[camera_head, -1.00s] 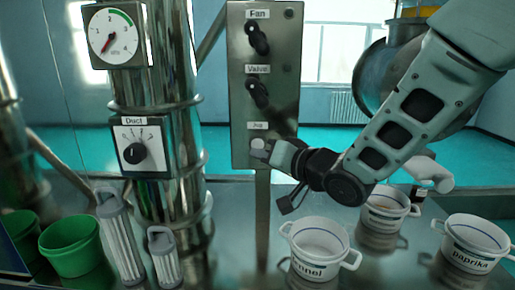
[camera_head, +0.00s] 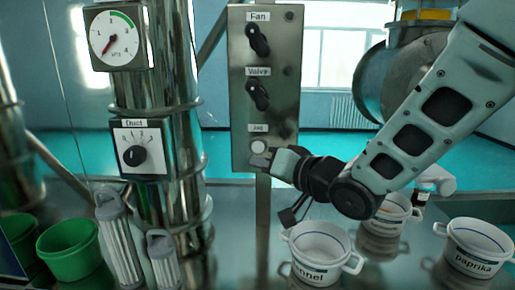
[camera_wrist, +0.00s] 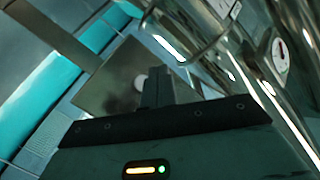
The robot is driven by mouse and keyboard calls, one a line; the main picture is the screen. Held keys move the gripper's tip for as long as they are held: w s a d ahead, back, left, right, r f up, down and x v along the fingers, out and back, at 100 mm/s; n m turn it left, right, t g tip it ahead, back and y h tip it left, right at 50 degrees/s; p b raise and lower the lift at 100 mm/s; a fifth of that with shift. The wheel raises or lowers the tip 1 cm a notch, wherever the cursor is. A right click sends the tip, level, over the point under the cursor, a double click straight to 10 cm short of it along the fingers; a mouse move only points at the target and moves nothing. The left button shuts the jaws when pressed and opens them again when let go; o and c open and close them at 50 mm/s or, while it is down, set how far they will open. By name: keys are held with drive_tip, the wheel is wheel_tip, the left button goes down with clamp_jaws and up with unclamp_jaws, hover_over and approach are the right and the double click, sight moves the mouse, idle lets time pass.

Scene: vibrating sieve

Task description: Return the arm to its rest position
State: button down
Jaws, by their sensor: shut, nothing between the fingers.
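My gripper (camera_head: 262,160) is shut and empty, its fingertips just below the white round button (camera_head: 258,147) under the "Jog" label on the steel control panel (camera_head: 265,50). I cannot tell whether the fingertips touch the panel. In the wrist view my closed fingers (camera_wrist: 158,86) point at the panel (camera_wrist: 105,88), with the white button (camera_wrist: 141,82) partly hidden beside them. My arm reaches in from the upper right in the head view.
"Fan" (camera_head: 257,40) and "Valve" (camera_head: 257,95) knobs sit above the button. A white "Fennel" pot (camera_head: 320,270), another white pot (camera_head: 395,211) and a "Paprika" pot (camera_head: 478,262) stand below my arm. A steel column with a gauge (camera_head: 116,37) and "Duct" dial (camera_head: 141,150) stands left.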

drive_tip(key=s+d+f+n+g+h+b, duration=0.1)
drive_tip(key=s+d+f+n+g+h, duration=0.1)
drive_tip(key=s, duration=0.7)
drive_tip(key=s+d+f+n+g+h+b, duration=0.1)
drive_tip(key=s+d+f+g+h, duration=0.4)
drive_tip(key=s, duration=0.5)
drive_tip(key=s+d+f+n+g+h, duration=0.3)
drive_tip(key=s+d+f+g, duration=0.1)
drive_tip(key=s+f, duration=0.3)
drive_tip(key=s+d, duration=0.1)
drive_tip(key=s, duration=0.1)
drive_tip(key=shift+s+d+g+b, duration=0.3)
drive_tip(key=shift+g+b, duration=0.1)
idle(0.5)
drive_tip(key=w+a+r+m+t+y+p, duration=0.1)
drive_tip(key=w+a+r+t+y+p, duration=0.15)
drive_tip(key=w+a, duration=0.35)
drive_tip(key=w+a+r+m+t+y+p, duration=0.1)
drive_tip(key=w+a+t+y+p, duration=0.2)
drive_tip(key=w, duration=0.6)
drive_tip(key=w+a+r+m+t+y+p, duration=0.3)
drive_tip(key=w+r+t+p, duration=0.3)
drive_tip(key=w+r, duration=0.3)
drive_tip(key=shift+w+a+r+m+y, duration=0.4)
drive_tip(key=shift+r+m+y, duration=0.2)
drive_tip(key=shift+r+y, duration=0.25)
